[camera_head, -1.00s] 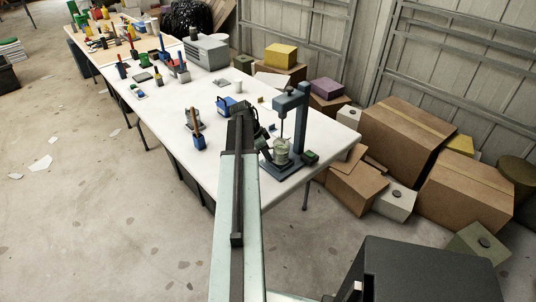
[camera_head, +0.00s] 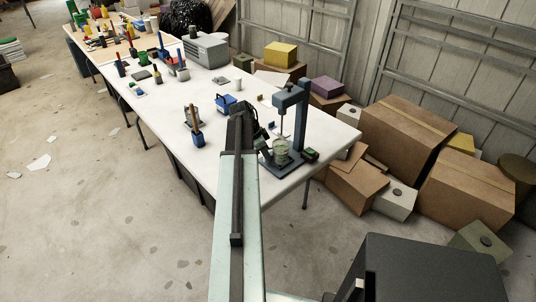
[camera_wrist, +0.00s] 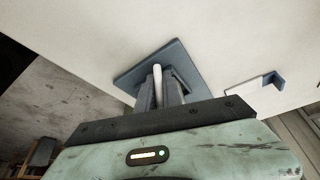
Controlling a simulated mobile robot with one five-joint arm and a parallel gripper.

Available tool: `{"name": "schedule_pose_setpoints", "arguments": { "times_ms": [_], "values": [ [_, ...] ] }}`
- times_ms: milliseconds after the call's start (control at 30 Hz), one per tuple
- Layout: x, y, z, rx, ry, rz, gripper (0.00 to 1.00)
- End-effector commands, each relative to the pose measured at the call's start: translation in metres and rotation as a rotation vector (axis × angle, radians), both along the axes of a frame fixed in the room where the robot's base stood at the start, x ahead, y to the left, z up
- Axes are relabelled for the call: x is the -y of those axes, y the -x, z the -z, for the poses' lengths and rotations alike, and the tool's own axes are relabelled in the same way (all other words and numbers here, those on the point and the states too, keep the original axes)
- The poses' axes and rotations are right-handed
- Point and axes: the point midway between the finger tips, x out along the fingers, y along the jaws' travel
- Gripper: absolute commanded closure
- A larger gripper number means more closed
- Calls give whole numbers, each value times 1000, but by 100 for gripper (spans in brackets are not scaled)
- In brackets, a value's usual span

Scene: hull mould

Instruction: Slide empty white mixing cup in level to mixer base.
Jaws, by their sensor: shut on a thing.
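The mixer stand (camera_head: 301,120) is blue-grey, with an upright column, a top arm and a thin shaft hanging down. Its flat base (camera_head: 268,163) rests near the table's right end. The pale mixing cup (camera_head: 281,147) is upright over the base, below the shaft. My gripper (camera_head: 268,149) reaches it from the left and is shut on it; the contact is small and partly hidden. In the wrist view my jaws (camera_wrist: 160,84) are close together around a thin pale strip (camera_wrist: 157,82), with a blue-grey plate (camera_wrist: 190,60) behind. The cup's underside and inside are not clear.
A blue holder with brown handles (camera_head: 197,139) and a blue box (camera_head: 226,103) stand on the white table (camera_head: 225,165) left of my arm. A small dark green block (camera_head: 311,154) lies beside the base. Cardboard boxes (camera_head: 355,190) crowd the floor to the right.

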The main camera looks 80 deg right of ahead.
Motion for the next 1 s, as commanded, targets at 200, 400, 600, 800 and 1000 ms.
{"name": "schedule_pose_setpoints", "arguments": {
  "times_ms": [200,400,600,800,1000],
  "values": [
    [0,0,3,0,0,0,100],
    [0,0,3,0,0,0,76],
    [0,0,3,0,0,1,64],
    [0,0,3,0,0,1,43],
    [0,0,3,0,0,1,43]
  ]
}}
